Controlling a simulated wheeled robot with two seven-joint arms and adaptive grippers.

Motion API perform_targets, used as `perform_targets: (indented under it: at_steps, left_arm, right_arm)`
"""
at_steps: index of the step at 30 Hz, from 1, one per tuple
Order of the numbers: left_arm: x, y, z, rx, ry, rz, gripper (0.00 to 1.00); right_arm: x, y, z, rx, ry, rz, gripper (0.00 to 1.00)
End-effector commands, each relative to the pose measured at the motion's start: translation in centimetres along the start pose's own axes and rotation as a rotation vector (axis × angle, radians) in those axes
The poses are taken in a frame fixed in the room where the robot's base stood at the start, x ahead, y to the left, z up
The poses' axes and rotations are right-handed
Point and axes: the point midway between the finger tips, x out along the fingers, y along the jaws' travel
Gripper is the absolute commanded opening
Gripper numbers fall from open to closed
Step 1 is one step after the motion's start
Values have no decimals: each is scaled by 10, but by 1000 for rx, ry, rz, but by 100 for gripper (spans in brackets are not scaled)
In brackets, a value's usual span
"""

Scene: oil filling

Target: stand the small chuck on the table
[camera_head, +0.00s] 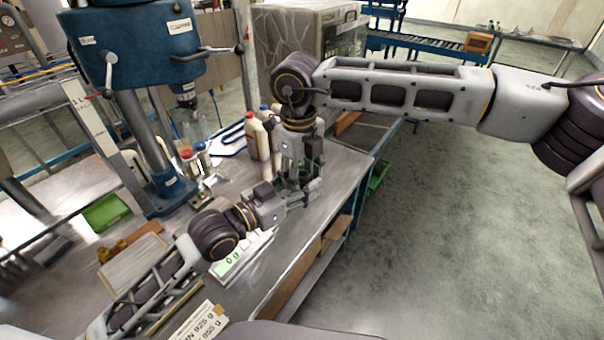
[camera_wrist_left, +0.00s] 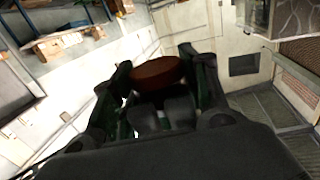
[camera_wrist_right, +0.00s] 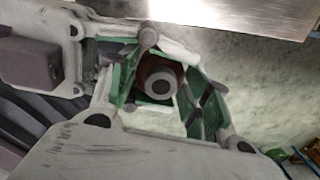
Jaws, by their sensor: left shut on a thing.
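The small chuck shows in the right wrist view as a round grey piece with a dark centre and a reddish-brown part (camera_wrist_right: 160,82). In the left wrist view a reddish-brown round face (camera_wrist_left: 157,72) sits between the fingers. My left gripper (camera_head: 308,190) is shut on it, above the table's right side. My right gripper (camera_head: 299,178) points down at the same spot. Its green-lined fingers (camera_wrist_right: 160,90) stand apart around the chuck; contact cannot be made out. In the head view the grippers mostly hide the chuck. The metal table (camera_head: 335,170) lies below.
A blue drill press (camera_head: 135,45) stands at the left of the table. Bottles (camera_head: 257,137) stand behind the grippers. A scale with a green display (camera_head: 228,263) is near the front. A wooden board (camera_head: 135,262) lies at left. Bare tabletop shows right of the grippers.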

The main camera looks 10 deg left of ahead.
Motion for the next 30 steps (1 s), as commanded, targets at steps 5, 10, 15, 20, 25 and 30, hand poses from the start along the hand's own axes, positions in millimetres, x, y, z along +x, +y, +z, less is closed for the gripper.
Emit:
perform_targets:
  at_steps: [5, 10, 15, 20, 25, 30]
  left_arm:
    - [0, 0, -1, 0, 1, 0, 7]
    - [0, 0, 0, 0, 1, 0, 63]
    - [0, 0, 0, 0, 1, 0, 70]
    - [0, 0, 0, 0, 0, 0, 70]
    - [0, -1, 5, 10, -13, -2, 70]
    - [-2, -7, 28, 53, -68, -10, 70]
  right_arm:
    - [0, 0, 0, 0, 0, 0, 21]
    - [0, 0, 0, 0, 0, 0, 17]
    - [0, 0, 0, 0, 0, 0, 17]
    - [0, 0, 0, 0, 0, 0, 17]
    - [0, 0, 0, 0, 0, 0, 17]
    - [0, 0, 0, 0, 0, 0, 17]
